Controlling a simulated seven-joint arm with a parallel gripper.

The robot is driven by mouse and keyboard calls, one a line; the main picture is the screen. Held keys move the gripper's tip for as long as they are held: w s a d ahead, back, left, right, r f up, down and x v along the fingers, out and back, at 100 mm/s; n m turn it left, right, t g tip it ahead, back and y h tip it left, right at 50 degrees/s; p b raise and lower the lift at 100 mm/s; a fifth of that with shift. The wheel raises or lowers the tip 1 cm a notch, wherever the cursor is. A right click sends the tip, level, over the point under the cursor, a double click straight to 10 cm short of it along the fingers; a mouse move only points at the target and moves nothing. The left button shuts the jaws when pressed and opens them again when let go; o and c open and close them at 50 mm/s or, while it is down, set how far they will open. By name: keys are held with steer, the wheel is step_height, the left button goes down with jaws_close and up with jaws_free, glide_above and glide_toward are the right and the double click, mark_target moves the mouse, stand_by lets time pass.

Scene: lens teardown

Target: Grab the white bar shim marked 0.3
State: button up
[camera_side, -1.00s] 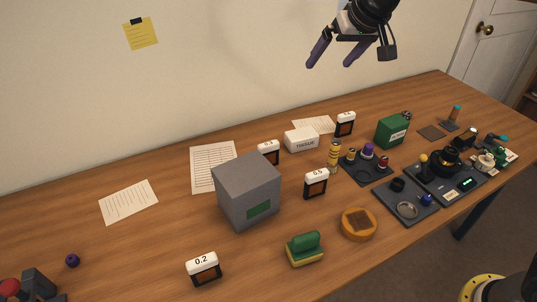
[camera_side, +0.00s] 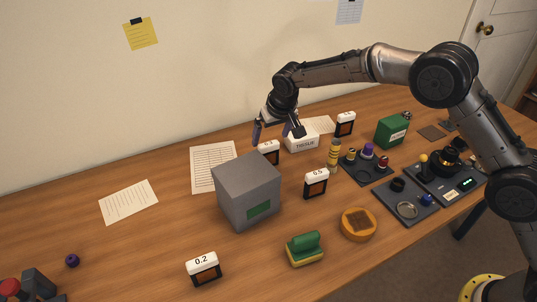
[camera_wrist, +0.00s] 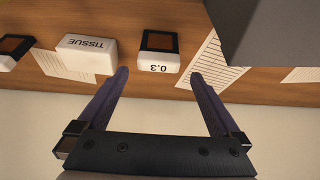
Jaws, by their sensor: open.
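The shim marked 0.3 (camera_side: 268,147) is a white bar on a dark block with a brown face. It stands behind the grey box, whose corner hides its lower part in the side view. In the wrist view the 0.3 shim (camera_wrist: 158,62) appears upside down, ahead of and between the fingers. My gripper (camera_side: 272,138) is open and empty, with its purple fingers just above the shim in the side view. In the wrist view my gripper (camera_wrist: 158,75) has its fingertips apart, one to either side of the white bar. I cannot tell the exact height gap.
The tall grey box (camera_side: 247,190) stands close in front of the shim. A white tissue box (camera_side: 302,143) is at its right. Similar shims marked 0.5 (camera_side: 316,183) and 0.2 (camera_side: 203,268) stand nearer. A printed sheet (camera_side: 207,165) lies flat at left.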

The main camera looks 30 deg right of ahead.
mark_target(269, 144)
steer(key=shift+x, duration=3.15)
steer(key=shift+s+d, duration=0.1)
steer(key=c, duration=1.1)
steer(key=shift+c, duration=0.6)
